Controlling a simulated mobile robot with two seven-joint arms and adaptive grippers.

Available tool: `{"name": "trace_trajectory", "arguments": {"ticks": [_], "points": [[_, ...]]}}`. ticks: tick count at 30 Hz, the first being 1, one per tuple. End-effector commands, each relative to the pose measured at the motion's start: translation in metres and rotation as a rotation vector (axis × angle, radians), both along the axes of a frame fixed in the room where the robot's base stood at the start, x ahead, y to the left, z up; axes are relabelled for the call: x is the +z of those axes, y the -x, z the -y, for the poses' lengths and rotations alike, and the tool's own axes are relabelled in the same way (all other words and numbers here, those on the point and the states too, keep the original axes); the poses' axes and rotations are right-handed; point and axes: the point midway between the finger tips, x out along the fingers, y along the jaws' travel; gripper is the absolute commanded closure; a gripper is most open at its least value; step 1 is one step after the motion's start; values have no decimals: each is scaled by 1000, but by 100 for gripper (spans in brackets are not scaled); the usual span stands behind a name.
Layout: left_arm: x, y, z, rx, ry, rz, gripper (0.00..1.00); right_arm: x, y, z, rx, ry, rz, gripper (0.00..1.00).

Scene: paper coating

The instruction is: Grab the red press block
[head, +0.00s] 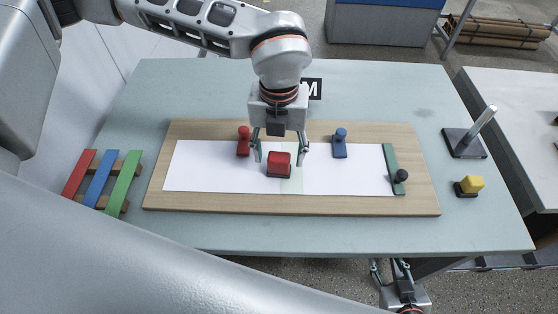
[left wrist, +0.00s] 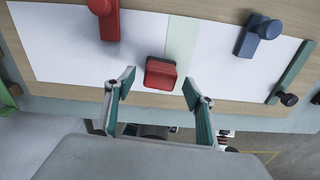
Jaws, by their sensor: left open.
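The red press block (head: 279,163) sits on white paper near the middle of the wooden board, beside a pale green strip. It also shows in the left wrist view (left wrist: 160,73), red on a dark base. My left gripper (head: 281,155) is open above it, with one finger to either side in the head view. In the left wrist view the fingertips (left wrist: 156,88) are spread wide, and the block lies between and a little beyond them, not gripped. My right gripper (head: 391,270) is below the table's front edge, apart from the block; its fingers look spread.
A red-handled tool (head: 243,142) and a blue-handled tool (head: 340,143) stand on the board (head: 300,207) either side. A green bar with a black knob (head: 391,168) lies at the paper's right end.

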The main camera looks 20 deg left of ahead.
Motion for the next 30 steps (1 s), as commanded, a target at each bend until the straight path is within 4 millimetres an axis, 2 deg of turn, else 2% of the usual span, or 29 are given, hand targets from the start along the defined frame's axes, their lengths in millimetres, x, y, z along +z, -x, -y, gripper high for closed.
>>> {"name": "trace_trajectory", "arguments": {"ticks": [6,14,15,18,20,30], "points": [[-25,0,-1,-1,-1,-2,46,7,-1,0,-1,0,2,60],[-29,-1,0,-1,1,0,46,6,-1,0,-1,0,2,60],[-29,-1,0,-1,1,0,51,6,-1,0,-1,0,2,60],[-29,-1,0,-1,1,0,77,6,-1,0,-1,0,2,60],[-29,-1,0,-1,1,0,90,6,-1,0,-1,0,2,60],[-27,-1,0,-1,1,0,90,7,-1,0,0,0,3,60]]}}
